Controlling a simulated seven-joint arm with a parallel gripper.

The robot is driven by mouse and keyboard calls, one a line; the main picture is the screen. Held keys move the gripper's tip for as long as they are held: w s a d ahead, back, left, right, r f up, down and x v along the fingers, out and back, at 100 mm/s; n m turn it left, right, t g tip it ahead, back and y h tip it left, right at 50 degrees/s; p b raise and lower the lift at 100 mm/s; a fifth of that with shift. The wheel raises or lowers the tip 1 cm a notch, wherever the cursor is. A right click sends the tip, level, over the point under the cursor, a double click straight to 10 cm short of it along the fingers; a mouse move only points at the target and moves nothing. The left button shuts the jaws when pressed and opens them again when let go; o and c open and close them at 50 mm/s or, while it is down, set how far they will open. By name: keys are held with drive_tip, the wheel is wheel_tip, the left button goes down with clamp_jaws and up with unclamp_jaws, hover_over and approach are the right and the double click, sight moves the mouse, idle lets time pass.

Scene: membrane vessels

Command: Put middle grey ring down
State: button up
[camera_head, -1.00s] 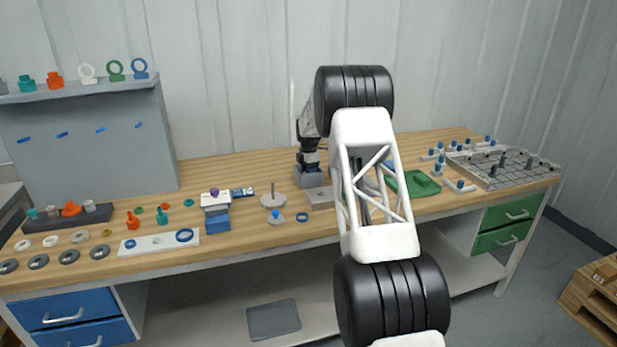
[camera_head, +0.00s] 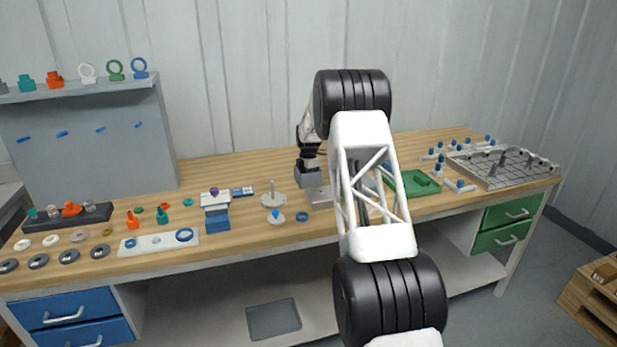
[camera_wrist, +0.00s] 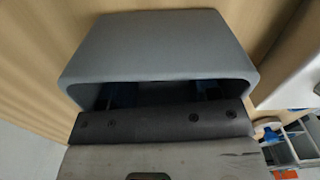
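Several grey rings lie flat in a row at the table's front left, with two inner ones, one grey ring (camera_head: 38,266) and another (camera_head: 69,262). I cannot tell which one is the middle grey ring. My gripper (camera_head: 308,183) hangs low over the table's middle, far to the right of these rings, beside a light grey block (camera_head: 320,197). In the wrist view a grey hollow housing and a dark bar with screws fill the middle. The fingertips are hidden, and no ring shows between them.
A disc with an upright pin (camera_head: 273,201) and a blue ring (camera_head: 302,217) are left of my gripper. A white plate with blue rings (camera_head: 158,246) lies at front left. A green tray (camera_head: 423,190) and a grid rack (camera_head: 500,178) are to the right.

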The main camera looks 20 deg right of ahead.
drive_tip(key=shift+r, duration=0.1)
wheel_tip(320, 180, up, 12)
idle(0.8)
drive_tip(key=shift+r, duration=0.1)
idle(0.6)
drive_tip(key=s+a+r+m, duration=0.35)
drive_tip(key=s+r, duration=0.35)
drive_tip(key=s, duration=0.5)
drive_tip(key=s+a+r+m+t, duration=0.1)
drive_tip(key=s+a+r+m, duration=0.25)
drive_tip(key=s+r, duration=0.6)
drive_tip(key=s+a+r+m, duration=0.3)
drive_tip(key=s+a+r, duration=0.1)
drive_tip(key=s, duration=1.1)
drive_tip(key=s+a+f+m, duration=0.2)
drive_tip(key=s+m, duration=0.1)
drive_tip(key=s, duration=1)
drive_tip(key=s+a+f+m+t, duration=0.1)
drive_tip(key=s+a+f+m, duration=0.1)
drive_tip(key=s, duration=1.2)
drive_tip(key=s+a+f+m, duration=0.1)
drive_tip(key=s+f+m, duration=0.3)
drive_tip(key=s, duration=1)
drive_tip(key=shift+a+f+m+t, duration=0.15)
drive_tip(key=shift+a+m+t, duration=0.15)
drive_tip(key=shift+a+m, duration=0.1)
